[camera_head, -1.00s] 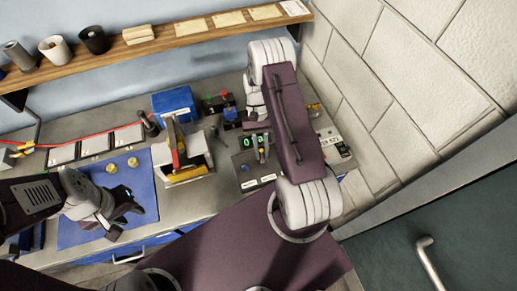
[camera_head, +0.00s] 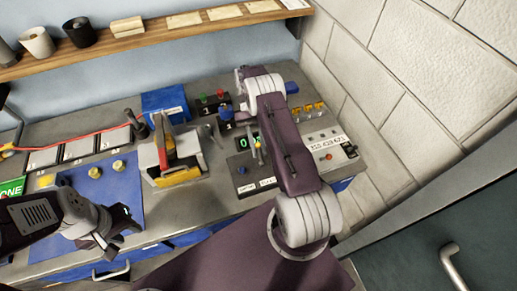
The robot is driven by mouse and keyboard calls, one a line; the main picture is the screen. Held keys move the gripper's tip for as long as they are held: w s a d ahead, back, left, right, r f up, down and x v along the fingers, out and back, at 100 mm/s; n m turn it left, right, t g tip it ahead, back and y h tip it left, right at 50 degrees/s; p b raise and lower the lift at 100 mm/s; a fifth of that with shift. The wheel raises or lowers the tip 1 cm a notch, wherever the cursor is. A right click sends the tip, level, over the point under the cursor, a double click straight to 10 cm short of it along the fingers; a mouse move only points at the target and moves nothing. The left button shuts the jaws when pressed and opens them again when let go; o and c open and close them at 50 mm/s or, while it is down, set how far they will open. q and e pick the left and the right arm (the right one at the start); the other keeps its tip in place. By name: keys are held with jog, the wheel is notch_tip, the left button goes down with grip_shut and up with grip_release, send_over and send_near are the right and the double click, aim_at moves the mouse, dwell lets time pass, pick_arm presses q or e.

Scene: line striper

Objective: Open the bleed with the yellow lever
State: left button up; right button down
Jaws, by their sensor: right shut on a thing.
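A small upright lever with some yellow on it (camera_head: 258,150) stands on the grey control box, beside the green display (camera_head: 243,142). Several small yellow pieces (camera_head: 308,108) sit in a row at the back right of the bench. I cannot tell from this view which of these is the bleed lever. My right arm reaches over the control box; its wrist (camera_head: 241,80) shows at the back, and my arm hides its fingertips and what they hold. My left gripper (camera_head: 118,230) is open and empty over the front of the blue mat (camera_head: 128,185).
A blue box (camera_head: 167,102) and a metal block with a yellow front edge (camera_head: 180,175) stand left of the control box. A panel with a number label (camera_head: 327,144) and red button lies to the right. A shelf (camera_head: 160,38) runs above; a brick wall closes the right side.

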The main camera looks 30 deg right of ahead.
aim_at(260, 145)
jog(key=c, duration=1.4)
grip_release()
jog(key=shift+f, duration=0.1)
jog(key=shift+r, duration=0.2)
notch_tip(260, 145, up, 4)
jog(key=shift+f+p, duration=0.15)
jog(key=shift+p, duration=0.5)
jog(key=shift+s+d+r, duration=0.1)
jog(key=shift+s+r, duration=0.05)
jog(key=shift+r, duration=0.15)
jog(key=s+d+r+b, duration=0.1)
jog(key=s+d+r, duration=0.1)
jog(key=s, duration=0.3)
jog(key=s+d+r+b, duration=0.1)
jog(key=s+d+r, duration=0.1)
jog(key=s+r, duration=0.2)
jog(key=shift+s+r, duration=0.2)
jog(key=shift+s, duration=0.55)
